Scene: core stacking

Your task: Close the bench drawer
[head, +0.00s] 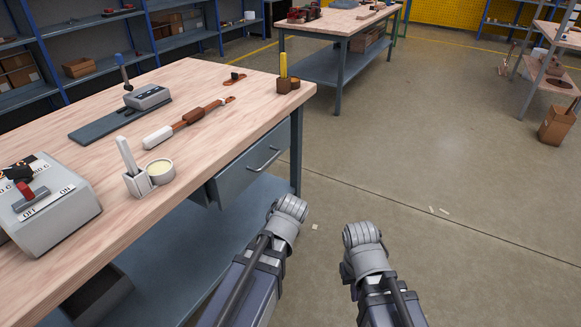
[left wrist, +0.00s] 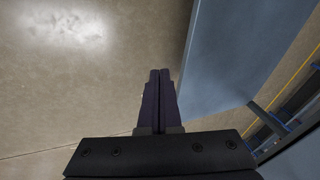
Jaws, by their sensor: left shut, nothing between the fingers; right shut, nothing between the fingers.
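The bench drawer (head: 247,165) is a blue-grey box with a bar handle (head: 263,159), under the right part of the wooden bench top. Its front stands out from the bench and its left side shows, so it looks partly open. How far is hard to tell. My left gripper (head: 290,207) is in front of and below the drawer, apart from it. In the left wrist view its two dark fingers (left wrist: 158,96) are together and empty. My right gripper (head: 362,234) is shut and empty, farther right over the floor, apart from the bench.
The bench top (head: 110,95) holds a switch box (head: 50,215), a small white cup (head: 160,171), a brown-handled tool (head: 190,120) and a brown holder (head: 287,85). A bench leg (head: 296,150) stands right of the drawer.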

